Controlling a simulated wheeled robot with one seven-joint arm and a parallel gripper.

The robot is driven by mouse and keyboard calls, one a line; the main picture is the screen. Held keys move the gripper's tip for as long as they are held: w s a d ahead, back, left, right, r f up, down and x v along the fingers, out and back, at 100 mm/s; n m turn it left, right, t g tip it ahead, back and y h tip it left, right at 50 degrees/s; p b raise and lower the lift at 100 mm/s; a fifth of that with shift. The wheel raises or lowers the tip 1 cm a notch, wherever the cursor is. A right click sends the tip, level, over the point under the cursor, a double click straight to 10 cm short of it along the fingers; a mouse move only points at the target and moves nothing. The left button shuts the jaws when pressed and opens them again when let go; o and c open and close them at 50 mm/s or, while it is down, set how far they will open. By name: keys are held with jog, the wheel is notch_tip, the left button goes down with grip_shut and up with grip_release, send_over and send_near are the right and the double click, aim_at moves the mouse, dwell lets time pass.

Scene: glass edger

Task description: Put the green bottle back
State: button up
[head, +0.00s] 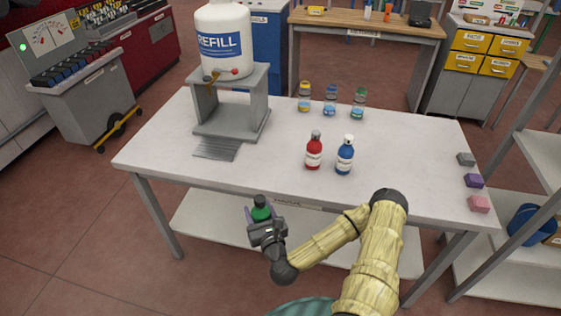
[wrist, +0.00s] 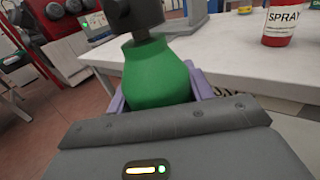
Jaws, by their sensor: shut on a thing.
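My gripper (head: 263,220) is shut on the green bottle (head: 261,208). It holds the bottle just off the front edge of the white table (head: 160,152), in front of its left half. In the wrist view the green bottle (wrist: 156,72) fills the middle, with its dark top cut off by the upper edge. Purple finger parts show on both sides of it. A red bottle (head: 314,152) and a blue bottle (head: 344,158) stand upright side by side on the table. The lower part of the green bottle is hidden by my gripper.
A large white refill tank (head: 222,30) sits on a grey stand (head: 232,122) at the table's back left. Several small jars (head: 330,99) stand at the back. Grey, purple and pink blocks (head: 474,181) lie at the right edge. The front left tabletop is clear.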

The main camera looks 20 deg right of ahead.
notch_tip(320, 180, down, 13)
jog(key=b, duration=1.2)
jog(key=shift+a, duration=0.2)
jog(key=shift+d+r, duration=0.1)
jog(key=shift+r, duration=0.05)
